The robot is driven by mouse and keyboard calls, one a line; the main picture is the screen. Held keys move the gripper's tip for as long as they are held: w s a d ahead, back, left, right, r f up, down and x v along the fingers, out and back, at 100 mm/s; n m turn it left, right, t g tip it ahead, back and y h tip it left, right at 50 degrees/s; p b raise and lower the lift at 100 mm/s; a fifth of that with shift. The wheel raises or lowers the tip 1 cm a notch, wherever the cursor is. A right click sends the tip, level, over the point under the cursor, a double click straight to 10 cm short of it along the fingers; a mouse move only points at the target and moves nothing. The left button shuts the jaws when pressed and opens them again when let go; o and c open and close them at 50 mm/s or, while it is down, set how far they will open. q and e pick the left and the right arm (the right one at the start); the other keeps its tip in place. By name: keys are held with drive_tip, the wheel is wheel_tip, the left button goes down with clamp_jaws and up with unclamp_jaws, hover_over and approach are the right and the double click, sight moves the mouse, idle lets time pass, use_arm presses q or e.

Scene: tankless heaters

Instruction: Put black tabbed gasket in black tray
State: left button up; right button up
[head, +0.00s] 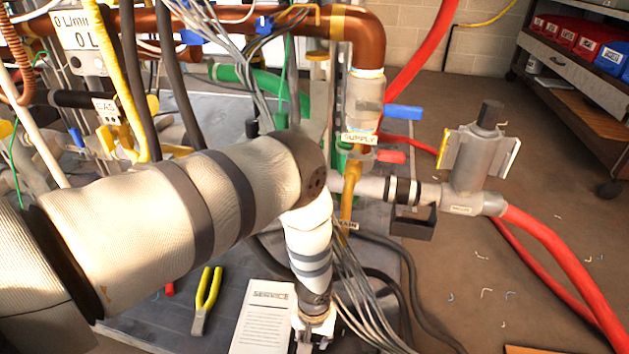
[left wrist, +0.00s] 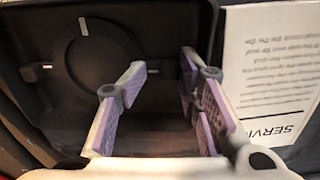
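The black tray (left wrist: 25,95) fills the left and middle of the left wrist view, with the printed sheet beside it on the right. On its dark floor is a round outline (left wrist: 84,52) with short pale marks around it. I cannot tell whether this is a marking or the black tabbed gasket, and I make out no other gasket. My left gripper (left wrist: 165,95) is over the tray, its purple-padded fingers apart with nothing seen between them. In the head view my left gripper (head: 315,330) points down at the bottom edge. My right gripper is not in view.
The service sheet (head: 262,318) and yellow-handled pliers (head: 206,298) lie on the grey mat. Grey cables (head: 362,285) run close right of my left gripper. Pipes and a valve with a small black box (head: 413,222) stand behind.

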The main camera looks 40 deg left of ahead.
use_arm(q)
wheel_tip(320, 180, up, 12)
drive_tip(key=f+p, duration=0.1)
drive_tip(key=p, duration=0.5)
drive_tip(key=s+d+f+m+g+h, duration=0.1)
drive_tip(key=s+d+g, duration=0.15)
drive_tip(key=s, duration=1.25)
drive_tip(key=s+d+f+m+g, duration=0.2)
drive_tip(key=s+d, duration=0.1)
drive_tip(key=s, duration=1.3)
drive_tip(key=s+r+m+g, duration=0.1)
drive_tip(key=s+r, duration=0.3)
drive_tip(key=s, duration=0.4)
drive_tip(key=s+r+m+g, duration=0.1)
drive_tip(key=s+r+g, duration=0.1)
drive_tip(key=s+r, duration=0.3)
drive_tip(key=s+r+m+g+y, duration=0.1)
drive_tip(key=s+r, duration=0.4)
drive_tip(key=s, duration=0.5)
drive_tip(key=shift+s+g, duration=0.35)
drive_tip(key=shift+g, duration=0.1)
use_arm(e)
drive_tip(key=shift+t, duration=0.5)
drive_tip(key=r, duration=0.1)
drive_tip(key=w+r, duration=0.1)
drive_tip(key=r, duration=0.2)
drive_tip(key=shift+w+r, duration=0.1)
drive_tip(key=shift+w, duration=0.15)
use_arm(q)
drive_tip(key=shift+r, duration=0.15)
